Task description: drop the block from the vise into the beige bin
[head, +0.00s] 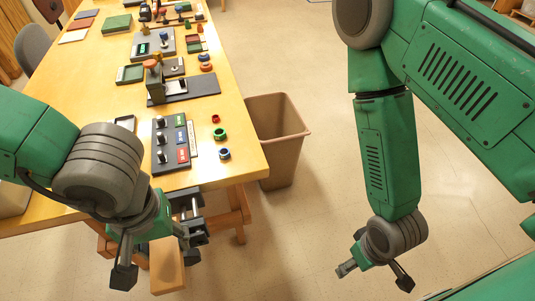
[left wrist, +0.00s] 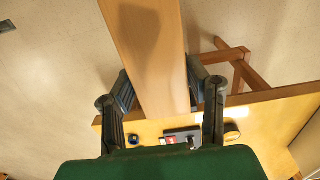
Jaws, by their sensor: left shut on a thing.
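My left gripper (head: 160,262) is shut on a long wooden block (head: 167,272), beyond the table's near edge. The left wrist view shows the block (left wrist: 150,50) between the two fingers of the left gripper (left wrist: 163,100). Dark metal parts with pale rods (head: 190,210) show beside this gripper; I cannot tell whether they belong to the vise. The beige bin (head: 280,160) stands upright on the floor at the table's right side, to the right of and beyond the block. Its inside looks empty as far as I see. My right gripper (head: 375,272) is open and empty over the floor.
The wooden table (head: 232,150) bears a switch panel (head: 170,155), several coloured rings, a dark-based press-like fixture (head: 185,90) and trays. A grey chair (head: 33,45) stands at far left. The floor between the bin and my right arm is clear.

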